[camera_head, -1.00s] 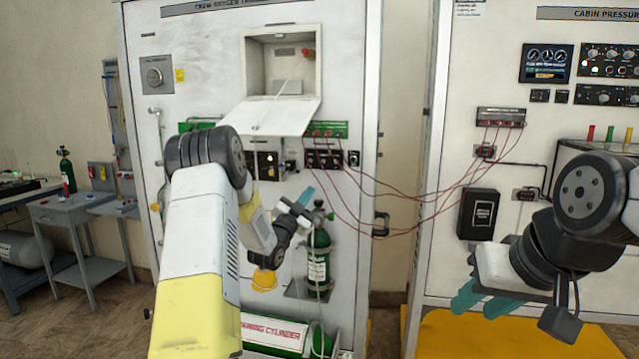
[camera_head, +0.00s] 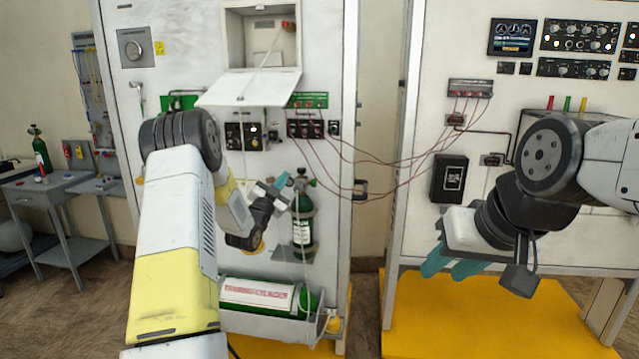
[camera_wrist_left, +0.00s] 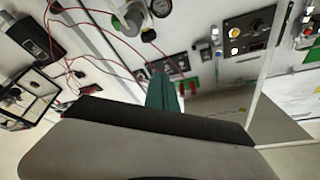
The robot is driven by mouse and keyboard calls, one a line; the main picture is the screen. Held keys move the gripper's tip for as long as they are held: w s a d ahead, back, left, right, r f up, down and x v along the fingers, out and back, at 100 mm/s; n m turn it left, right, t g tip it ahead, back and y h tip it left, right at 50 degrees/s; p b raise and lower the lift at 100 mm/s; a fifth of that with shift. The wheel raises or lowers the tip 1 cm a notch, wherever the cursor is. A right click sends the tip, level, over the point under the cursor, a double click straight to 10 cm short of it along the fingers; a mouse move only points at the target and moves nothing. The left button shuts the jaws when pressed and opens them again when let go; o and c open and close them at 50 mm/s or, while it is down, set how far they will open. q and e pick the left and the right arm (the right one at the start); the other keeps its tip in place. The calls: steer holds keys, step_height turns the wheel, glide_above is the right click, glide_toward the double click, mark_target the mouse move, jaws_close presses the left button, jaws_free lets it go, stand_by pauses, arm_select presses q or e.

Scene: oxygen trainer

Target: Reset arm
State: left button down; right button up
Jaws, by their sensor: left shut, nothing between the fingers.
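My left gripper (camera_head: 281,182) is in front of the oxygen trainer panel (camera_head: 345,185), beside the top of an upright green cylinder (camera_head: 303,222). Its teal fingers are shut with nothing between them; they also show in the left wrist view (camera_wrist_left: 161,94). Whether they touch the cylinder I cannot tell. My right gripper (camera_head: 452,263) hangs at the right, in front of the second panel. Its teal fingers point down and left, and no object shows in them; the gap between them is unclear.
A box with its white door (camera_head: 250,88) folded down is above my left arm. Red cables (camera_head: 370,160) hang between the two panels. A lying green cylinder (camera_head: 262,294) is at the panel's foot. A grey side table (camera_head: 50,190) stands at the left; yellow floor platform (camera_head: 450,320) at right.

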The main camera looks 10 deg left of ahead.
arm_select(q)
steer(key=s+d+r+n+g+y, duration=0.2)
steer(key=s+r+n+g+y, duration=0.3)
steer(key=s+r, duration=0.6)
steer(key=s+d+f+n+g, duration=0.1)
steer(key=s+d+f+g, duration=0.1)
steer(key=s, duration=1)
steer(key=s+d+f+n+g+h, duration=0.1)
steer(key=s+g, duration=0.3)
steer(key=s, duration=0.8)
steer(key=s+d+f+n+g+h, duration=0.1)
steer(key=s+d+f+n+g, duration=0.1)
steer(key=s, duration=1)
steer(key=shift+d+f+g, duration=0.35)
steer(key=shift+f+g, duration=0.55)
arm_select(e)
steer(key=shift+c, duration=0.3)
